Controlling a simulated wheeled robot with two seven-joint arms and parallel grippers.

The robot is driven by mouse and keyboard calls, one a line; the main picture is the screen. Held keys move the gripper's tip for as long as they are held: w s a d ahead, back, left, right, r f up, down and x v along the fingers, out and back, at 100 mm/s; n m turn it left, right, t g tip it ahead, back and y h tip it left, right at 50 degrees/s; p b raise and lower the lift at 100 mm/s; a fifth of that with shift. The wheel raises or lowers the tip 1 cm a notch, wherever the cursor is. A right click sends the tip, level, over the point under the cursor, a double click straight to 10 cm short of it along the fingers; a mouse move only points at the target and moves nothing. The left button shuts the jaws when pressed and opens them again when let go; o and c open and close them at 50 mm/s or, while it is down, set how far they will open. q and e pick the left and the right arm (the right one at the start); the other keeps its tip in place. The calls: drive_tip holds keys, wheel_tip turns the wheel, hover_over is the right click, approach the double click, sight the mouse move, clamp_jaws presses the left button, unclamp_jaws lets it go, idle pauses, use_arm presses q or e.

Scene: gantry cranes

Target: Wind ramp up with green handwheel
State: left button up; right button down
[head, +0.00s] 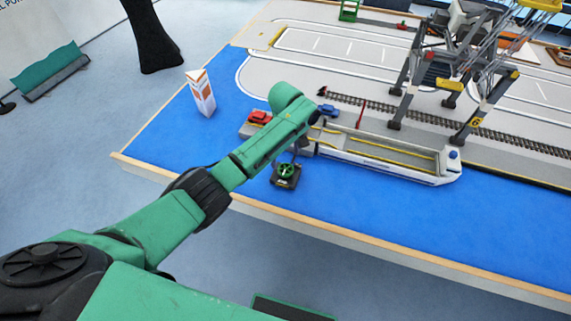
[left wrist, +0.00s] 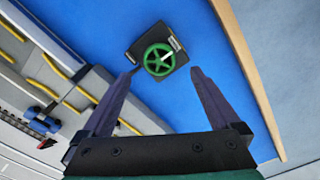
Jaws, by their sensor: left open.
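The green handwheel (head: 286,170) sits on a small dark box (head: 287,182) on the blue table surface, beside the ship's end. The left wrist view shows the handwheel (left wrist: 160,59) from above on its dark box (left wrist: 139,53). My left gripper (left wrist: 163,78) is open, with its two dark fingers spread apart and the wheel just beyond and between the fingertips. Nothing is between the fingers. In the head view my green left arm hides part of the ship's end, and the ramp cannot be made out clearly. My right gripper is not in view.
A long ship (head: 385,154) lies along the quay, with a red car (head: 258,117) and a blue car (head: 327,110) near its left end. A gantry crane (head: 460,85) stands over the rails. An orange-and-white marker (head: 201,93) stands at left. The blue surface in front is clear.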

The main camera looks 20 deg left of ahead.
sight(286, 168)
use_arm(q)
wheel_tip(286, 168, down, 6)
drive_tip(key=c, duration=1.4)
